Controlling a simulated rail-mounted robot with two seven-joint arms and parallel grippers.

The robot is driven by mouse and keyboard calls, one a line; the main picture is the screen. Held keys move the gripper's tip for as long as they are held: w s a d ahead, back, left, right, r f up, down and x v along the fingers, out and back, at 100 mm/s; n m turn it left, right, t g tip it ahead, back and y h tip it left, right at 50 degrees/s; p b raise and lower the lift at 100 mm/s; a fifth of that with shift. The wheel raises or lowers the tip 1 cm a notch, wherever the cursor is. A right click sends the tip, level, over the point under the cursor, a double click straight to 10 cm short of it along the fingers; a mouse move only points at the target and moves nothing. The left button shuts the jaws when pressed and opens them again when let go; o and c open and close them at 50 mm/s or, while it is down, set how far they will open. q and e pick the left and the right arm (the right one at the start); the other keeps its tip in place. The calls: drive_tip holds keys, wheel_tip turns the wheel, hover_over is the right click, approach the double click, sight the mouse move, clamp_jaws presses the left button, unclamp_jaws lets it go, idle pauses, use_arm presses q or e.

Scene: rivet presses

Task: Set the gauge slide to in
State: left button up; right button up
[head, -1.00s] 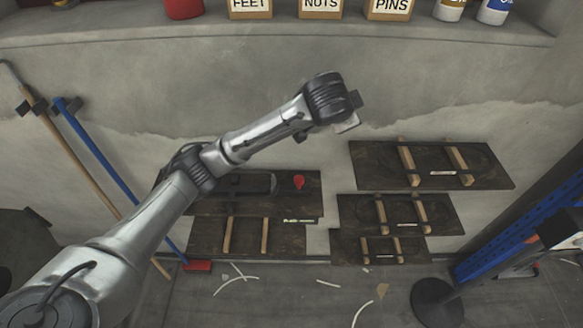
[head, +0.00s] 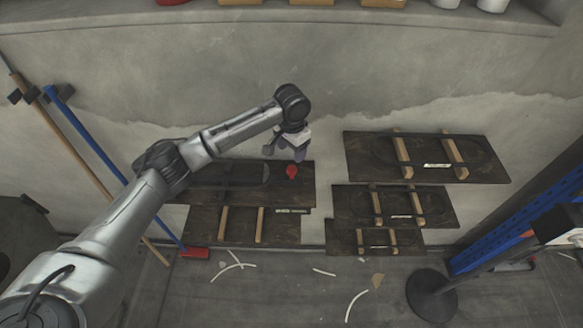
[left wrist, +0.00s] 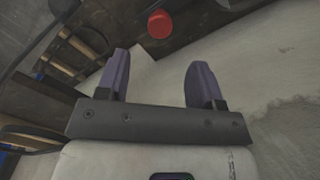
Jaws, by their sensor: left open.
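A red knob (head: 291,172) sits on the upper left dark board (head: 220,200), near its right end. It also shows in the left wrist view (left wrist: 160,23), beyond the fingertips. I cannot tell for sure which part is the gauge slide or how it is set. My left gripper (head: 290,152) hangs just above the knob, fingers pointing down toward it. In the left wrist view its two purple-grey fingers (left wrist: 158,70) stand apart with nothing between them. My arm hides part of the left board. My right gripper is not in view.
A lower left board (head: 243,227) and several right boards (head: 480,165) bear wooden bars and small labels. A blue pole (head: 100,155) leans at the left. A blue rack post (head: 520,225) and a round black base (head: 434,296) stand at the right. Scraps lie on the floor.

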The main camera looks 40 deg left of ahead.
sight(292, 168)
use_arm(q)
wheel_tip(292, 168, down, 9)
drive_tip(key=shift+f, duration=0.1)
idle(0.3)
drive_tip(key=shift+c, duration=0.4)
clamp_jaws()
